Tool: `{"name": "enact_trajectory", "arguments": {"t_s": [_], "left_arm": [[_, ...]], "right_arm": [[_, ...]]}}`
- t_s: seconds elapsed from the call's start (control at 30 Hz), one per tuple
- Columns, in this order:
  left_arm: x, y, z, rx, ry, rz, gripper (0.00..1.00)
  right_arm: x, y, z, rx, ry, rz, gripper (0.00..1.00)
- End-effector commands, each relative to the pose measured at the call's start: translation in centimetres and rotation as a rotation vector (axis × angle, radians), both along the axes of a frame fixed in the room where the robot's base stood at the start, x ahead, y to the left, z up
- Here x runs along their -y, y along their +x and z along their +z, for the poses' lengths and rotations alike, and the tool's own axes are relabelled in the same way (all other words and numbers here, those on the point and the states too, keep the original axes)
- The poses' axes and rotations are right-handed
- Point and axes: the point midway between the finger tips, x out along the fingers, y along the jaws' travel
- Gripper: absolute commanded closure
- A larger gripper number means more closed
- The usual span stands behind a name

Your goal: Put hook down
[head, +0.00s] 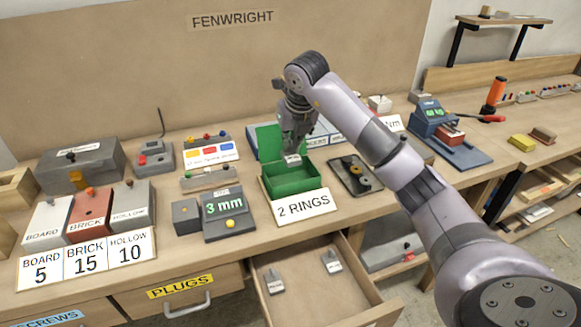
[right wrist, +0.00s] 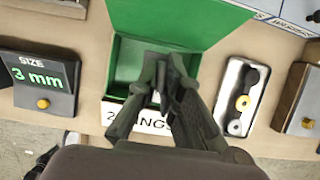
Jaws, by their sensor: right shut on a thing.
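My right gripper (head: 293,148) points down over the open green box (head: 290,178) on the bench. It is shut on a small grey piece with a white label, the hook (head: 292,160). The hook hangs over the box, near its raised green lid; I cannot tell whether it touches the box. In the right wrist view the fingers (right wrist: 158,92) hide most of the hook, and the green box (right wrist: 128,60) lies beneath them. Two similar grey labelled pieces lie in the open drawer (head: 345,292). My left gripper is not in view.
A "2 RINGS" card (head: 303,206) stands at the box's front. A "3 mm" display (head: 229,213) is left of it, and a dark tray with round parts (head: 355,174) is right. Board, brick and hollow blocks (head: 90,212) stand at the left.

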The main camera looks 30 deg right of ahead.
Motion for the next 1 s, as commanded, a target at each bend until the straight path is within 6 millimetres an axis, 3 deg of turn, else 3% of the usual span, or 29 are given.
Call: {"name": "enact_trajectory", "arguments": {"t_s": [0.13,0.37,0.6,1.0], "left_arm": [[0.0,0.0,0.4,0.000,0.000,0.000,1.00],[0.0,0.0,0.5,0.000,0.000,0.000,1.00],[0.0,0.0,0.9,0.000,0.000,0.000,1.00],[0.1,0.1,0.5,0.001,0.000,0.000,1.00]], "right_arm": [[0.0,-0.1,-3.1,-0.003,0.000,0.001,1.00],[0.0,0.0,-4.8,0.000,0.001,0.001,1.00],[-0.1,0.0,-8.0,-0.002,0.001,0.001,1.00],[0.0,0.0,-8.7,0.002,0.000,0.001,1.00]]}}
